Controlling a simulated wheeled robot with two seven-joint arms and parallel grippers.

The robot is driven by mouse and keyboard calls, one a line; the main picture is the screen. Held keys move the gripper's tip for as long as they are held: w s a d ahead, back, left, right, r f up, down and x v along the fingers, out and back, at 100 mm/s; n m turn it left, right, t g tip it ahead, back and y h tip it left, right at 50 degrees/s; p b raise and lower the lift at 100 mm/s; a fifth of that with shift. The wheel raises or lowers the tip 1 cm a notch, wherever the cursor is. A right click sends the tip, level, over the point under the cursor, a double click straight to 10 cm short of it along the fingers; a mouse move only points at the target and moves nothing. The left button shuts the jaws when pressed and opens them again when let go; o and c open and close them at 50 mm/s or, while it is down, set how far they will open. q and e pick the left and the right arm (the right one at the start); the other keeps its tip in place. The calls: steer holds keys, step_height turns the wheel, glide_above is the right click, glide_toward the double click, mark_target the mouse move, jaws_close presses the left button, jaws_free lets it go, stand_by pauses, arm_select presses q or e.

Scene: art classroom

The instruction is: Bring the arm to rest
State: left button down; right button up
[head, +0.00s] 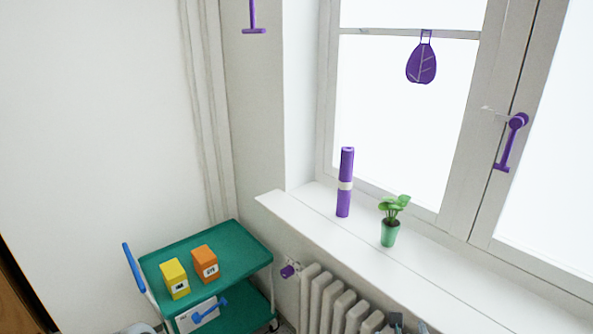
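Grey tips (408,325), probably of my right gripper, just show at the bottom edge in front of the radiator. Most of that gripper is cut off, so I cannot tell whether it is open or shut. A pale rounded shape at the bottom left edge may be part of my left arm. My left gripper is not in view.
A green trolley (226,250) carries a yellow box (174,279) and an orange box (205,264). The white windowsill (330,228) holds a purple cylinder (345,183) and a potted plant (390,229). A radiator (335,302) stands below. A purple leaf ornament (421,62) hangs at the window.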

steer(key=s+a+f+n+g+y, duration=0.1)
steer(key=a+f+n+g+y, duration=0.15)
steer(key=f+n, duration=0.65)
steer(key=s+a+f+n+g+y, duration=0.15)
steer(key=a+f+n, duration=0.25)
steer(key=f+n, duration=0.45)
steer(key=s+a+f+n+g+y, duration=0.2)
steer(key=s+a+f+n+g, duration=0.1)
steer(key=s+f+n, duration=0.4)
steer(key=s+a+f+n+g+y, duration=0.2)
steer(key=s+f+n, duration=0.4)
steer(key=f, duration=0.4)
steer(key=shift+s+a+f+n+g, duration=0.4)
steer(key=shift+s+a+g, duration=0.25)
steer(key=shift+g, duration=0.35)
